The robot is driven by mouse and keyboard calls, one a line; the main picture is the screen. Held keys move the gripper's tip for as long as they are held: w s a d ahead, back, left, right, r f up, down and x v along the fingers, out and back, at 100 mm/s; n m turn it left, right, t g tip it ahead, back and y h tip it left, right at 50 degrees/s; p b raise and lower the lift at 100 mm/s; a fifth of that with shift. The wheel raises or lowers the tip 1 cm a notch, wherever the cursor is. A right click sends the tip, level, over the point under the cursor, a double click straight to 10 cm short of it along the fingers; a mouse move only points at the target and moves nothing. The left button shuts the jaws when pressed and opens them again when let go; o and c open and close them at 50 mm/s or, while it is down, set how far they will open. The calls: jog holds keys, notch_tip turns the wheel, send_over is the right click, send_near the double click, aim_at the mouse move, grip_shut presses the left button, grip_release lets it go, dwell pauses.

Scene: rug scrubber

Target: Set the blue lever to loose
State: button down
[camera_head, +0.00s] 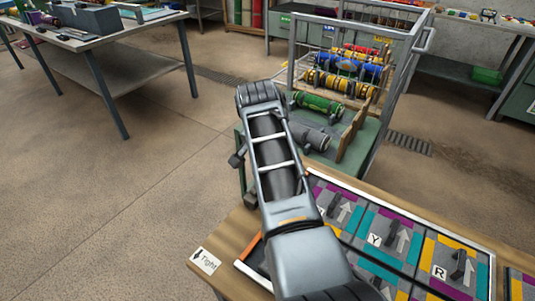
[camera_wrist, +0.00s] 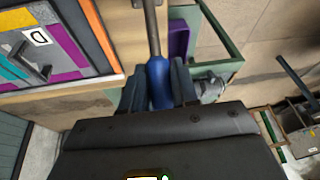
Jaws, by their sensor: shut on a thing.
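The blue lever shows in the wrist view as a blue grip (camera_wrist: 158,84) on a grey metal shaft that runs up to the top edge. My gripper (camera_wrist: 157,92) has one dark finger on each side of the blue grip and is shut on it. In the head view my arm crosses the middle of the picture, and I cannot make out the lever there. A white label reading "Tight" with a black arrow (camera_head: 205,261) lies on the wooden bench edge at the lower left of my arm. I see no "loose" label.
A patterned panel (camera_head: 395,240) with lettered tiles and small dark handles covers the bench at lower right. A green cart (camera_head: 372,150) with coloured rollers stands behind. A grey table (camera_head: 105,65) is at upper left. The floor between is clear.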

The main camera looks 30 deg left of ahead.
jog(key=c, duration=0.9)
grip_release()
jog(key=shift+w+f, duration=0.1)
jog(key=shift+c, duration=0.2)
jog(key=v, duration=0.7)
jog(key=shift+s+r, duration=0.2)
jog(key=shift+r, duration=0.15)
